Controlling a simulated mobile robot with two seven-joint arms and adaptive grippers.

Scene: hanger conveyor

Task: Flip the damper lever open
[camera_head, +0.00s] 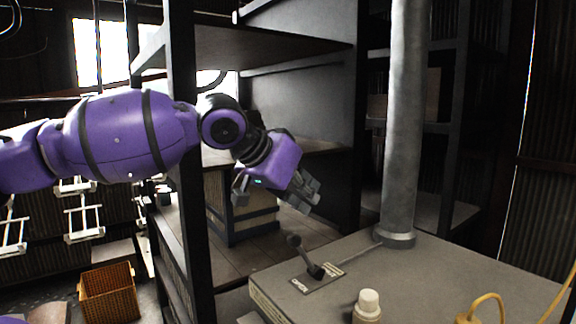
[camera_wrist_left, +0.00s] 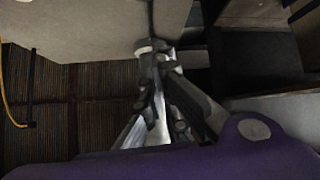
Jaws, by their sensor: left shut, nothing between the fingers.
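The damper lever (camera_head: 305,258) is a short dark arm with a round knob, set on a labelled plate on top of a beige cabinet (camera_head: 400,272). It leans up and to the left in the head view. My left gripper (camera_head: 308,196) hangs above the lever, apart from it, with its fingers shut and empty. In the left wrist view the shut fingers (camera_wrist_left: 155,90) reach toward a pale surface, and I cannot make out the lever there. My right gripper is not in view.
A grey vertical pipe (camera_head: 403,130) rises from the cabinet behind the lever. A white-capped bottle (camera_head: 367,305) and a yellow cable (camera_head: 487,303) are near the front. Dark shelving (camera_head: 183,150) stands behind my left arm. An orange basket (camera_head: 109,294) is on the floor at left.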

